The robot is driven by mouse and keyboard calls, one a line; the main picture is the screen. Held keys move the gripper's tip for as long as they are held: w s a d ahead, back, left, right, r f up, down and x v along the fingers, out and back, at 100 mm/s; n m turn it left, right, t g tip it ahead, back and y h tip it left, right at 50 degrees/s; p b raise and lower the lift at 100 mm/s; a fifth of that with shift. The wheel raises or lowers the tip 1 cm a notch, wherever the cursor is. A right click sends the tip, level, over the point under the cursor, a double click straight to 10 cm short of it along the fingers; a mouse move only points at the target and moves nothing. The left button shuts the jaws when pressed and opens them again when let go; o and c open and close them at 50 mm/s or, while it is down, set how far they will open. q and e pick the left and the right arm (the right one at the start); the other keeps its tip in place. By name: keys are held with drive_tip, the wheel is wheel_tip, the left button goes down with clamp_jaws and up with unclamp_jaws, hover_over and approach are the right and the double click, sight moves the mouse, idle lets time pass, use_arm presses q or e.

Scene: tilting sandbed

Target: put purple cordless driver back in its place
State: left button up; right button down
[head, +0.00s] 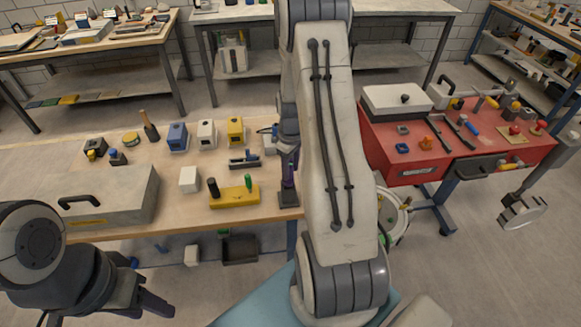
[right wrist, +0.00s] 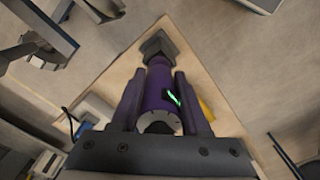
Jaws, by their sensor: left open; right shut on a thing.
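The purple cordless driver (head: 289,167) is near the right end of the wooden workbench, upright, partly hidden by my right arm in the head view. In the right wrist view the purple driver (right wrist: 157,90) lies between the two fingers of my right gripper (right wrist: 159,84), which is shut on it. A dark square foot (right wrist: 158,44) shows at its far end, and in the head view this foot (head: 288,199) appears at the bench edge; I cannot tell whether it touches the bench. My left gripper (head: 151,302) is open and empty, low in front of the bench.
On the wooden bench (head: 120,223) stand a grey case (head: 128,192), a yellow block (head: 234,198), a white block (head: 188,179) and several coloured blocks behind. A red tool cart (head: 405,171) with tools stands to the right. Bare bench shows around the white block.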

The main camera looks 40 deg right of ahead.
drive_tip(key=shift+f, duration=0.2)
unclamp_jaws()
drive_tip(key=shift+f, duration=0.1)
wheel_tip(320, 180, up, 8)
drive_tip(key=p, duration=0.6)
idle(0.4)
drive_tip(key=shift+a, duration=0.1)
idle(0.4)
